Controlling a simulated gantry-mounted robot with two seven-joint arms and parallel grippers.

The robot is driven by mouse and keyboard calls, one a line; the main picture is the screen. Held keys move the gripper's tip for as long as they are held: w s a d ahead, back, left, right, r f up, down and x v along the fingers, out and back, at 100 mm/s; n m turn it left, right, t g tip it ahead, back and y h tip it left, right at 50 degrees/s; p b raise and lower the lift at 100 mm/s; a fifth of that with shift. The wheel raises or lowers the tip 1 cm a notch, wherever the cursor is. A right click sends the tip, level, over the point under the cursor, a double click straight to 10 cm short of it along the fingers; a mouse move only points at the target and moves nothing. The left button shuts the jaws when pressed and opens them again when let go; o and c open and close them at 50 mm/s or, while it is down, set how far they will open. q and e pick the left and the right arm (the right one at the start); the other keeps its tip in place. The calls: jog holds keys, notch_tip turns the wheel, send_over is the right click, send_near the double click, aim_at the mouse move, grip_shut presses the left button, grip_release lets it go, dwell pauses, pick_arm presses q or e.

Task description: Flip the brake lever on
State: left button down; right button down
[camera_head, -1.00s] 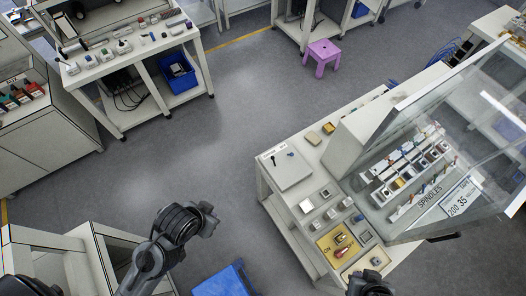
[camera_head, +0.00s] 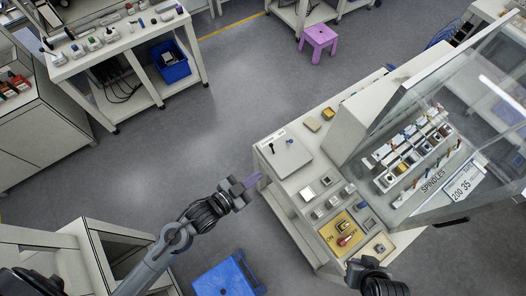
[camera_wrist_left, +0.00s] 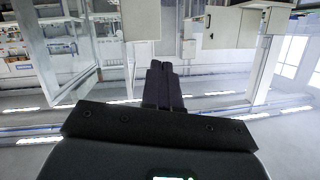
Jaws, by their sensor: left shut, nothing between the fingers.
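The yellow panel (camera_head: 356,234) sits on the front part of the right-hand machine's white table. It carries the word ON and a lever with a red handle (camera_head: 345,241). My left gripper (camera_head: 255,180) is shut and empty, in the air at the left edge of that table, up and left of the panel and well apart from it. Its closed fingers also show in the left wrist view (camera_wrist_left: 162,85), where the lever does not show. My right arm's dark end (camera_head: 376,278) is at the bottom edge, just below the panel; its fingers cannot be made out.
A grey flat box (camera_head: 287,158) and several small buttons and blocks stand on the table beyond the panel. A clear hood (camera_head: 455,120) covers the spindles. A blue bin (camera_head: 228,277) is on the floor below my left arm. The middle floor is open.

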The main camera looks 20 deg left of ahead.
pick_arm(q)
notch_tip(320, 180, down, 12)
jog(key=w+d+r+m+t+h+b, duration=0.15)
jog(key=m+h+b, duration=0.3)
jog(key=b, duration=0.55)
jog(key=m+g+h+b, duration=0.3)
jog(key=m+h+b, duration=0.6)
jog(key=b, duration=3.1)
send_near(263, 151)
jog(key=s+a+r, duration=0.1)
jog(key=s+a, duration=0.2)
jog(key=shift+w+r+b, duration=0.25)
jog(key=shift+w+b, duration=0.3)
jog(key=shift+b, duration=0.2)
jog(key=shift+r, duration=0.1)
jog(key=b+x, duration=0.2)
jog(key=x, duration=1.1)
jog(key=shift+w+d+b, duration=0.25)
jog(key=shift+d+b, duration=0.1)
jog(key=shift+r+m, duration=0.15)
jog(key=shift+m, duration=0.2)
